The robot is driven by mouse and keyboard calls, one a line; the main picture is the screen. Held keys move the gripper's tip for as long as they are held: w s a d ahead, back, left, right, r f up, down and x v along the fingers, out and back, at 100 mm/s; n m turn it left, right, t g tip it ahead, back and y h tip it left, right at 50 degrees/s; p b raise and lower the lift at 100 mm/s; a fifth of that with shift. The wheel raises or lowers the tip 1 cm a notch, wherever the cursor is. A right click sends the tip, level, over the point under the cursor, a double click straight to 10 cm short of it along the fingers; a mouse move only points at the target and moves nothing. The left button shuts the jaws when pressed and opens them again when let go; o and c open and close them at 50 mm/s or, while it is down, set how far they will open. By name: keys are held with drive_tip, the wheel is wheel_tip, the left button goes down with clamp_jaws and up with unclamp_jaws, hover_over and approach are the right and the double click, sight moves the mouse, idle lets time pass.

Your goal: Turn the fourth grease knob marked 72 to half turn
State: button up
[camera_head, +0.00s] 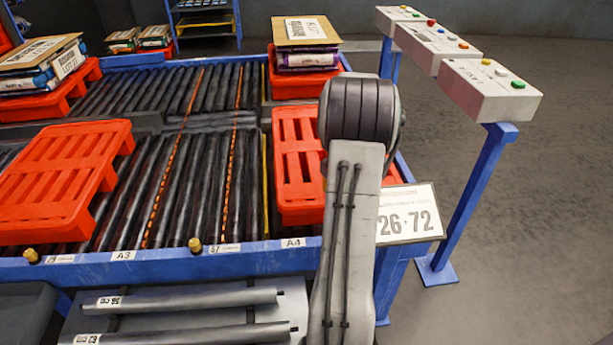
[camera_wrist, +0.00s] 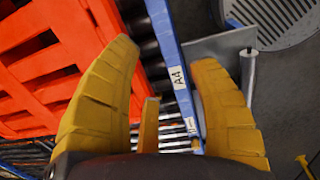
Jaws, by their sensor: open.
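Two brass knobs, one at the far left (camera_head: 31,256) and one in the middle (camera_head: 195,245), sit along the front blue rail (camera_head: 150,268) of the conveyor in the head view. The label beside the middle one seems to read 57. I cannot make out a knob marked 72; my arm hides part of the rail right of label A4 (camera_head: 293,243). In the wrist view my gripper (camera_wrist: 165,55) is open, its yellow fingers apart on either side of the blue rail with label A4 (camera_wrist: 178,78). I see nothing held between them.
A white sign (camera_head: 408,213) reading 26·72 stands right of my arm. Red pallets (camera_head: 65,180) lie on the black rollers. Loose grey rollers (camera_head: 180,300) lie in front. White button boxes (camera_head: 490,88) stand on blue posts at right. The floor at right is clear.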

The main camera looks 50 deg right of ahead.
drive_tip(key=w+a+r+m+p, duration=0.2)
drive_tip(key=a+r+p, duration=0.1)
drive_tip(key=a+r, duration=0.5)
drive_tip(key=shift+w+a+r+t, duration=0.3)
drive_tip(key=shift+w+a+r, duration=0.1)
drive_tip(key=shift+a, duration=0.7)
drive_tip(key=shift+h, duration=0.3)
